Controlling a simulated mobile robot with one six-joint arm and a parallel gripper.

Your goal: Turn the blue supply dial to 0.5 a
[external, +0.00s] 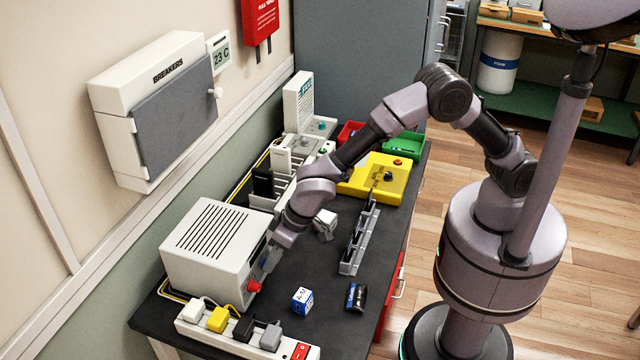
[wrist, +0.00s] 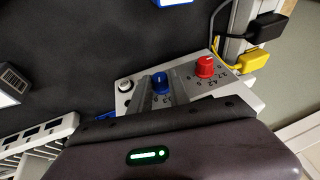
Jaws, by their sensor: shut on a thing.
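The blue dial (wrist: 161,83) sits on the light front panel of the supply (wrist: 222,88), between a pale knob and a red dial (wrist: 205,67). In the external view the supply is the white vented box (external: 212,245), and its red dial (external: 254,286) shows near the front. My gripper (wrist: 163,87) is shut on the blue dial, with its grey fingers at either side of it. In the external view my gripper (external: 273,256) reaches the supply's panel and hides most of the blue dial. The dial's pointer and most scale marks are too small or covered to read.
A power strip (external: 245,340) with several plugs lies at the front. A blue-and-white box (external: 302,300) and a dark packet (external: 355,297) lie on the dark bench. A grey rack (external: 360,238) and a yellow box (external: 375,180) stand to the right. The bench between them is partly clear.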

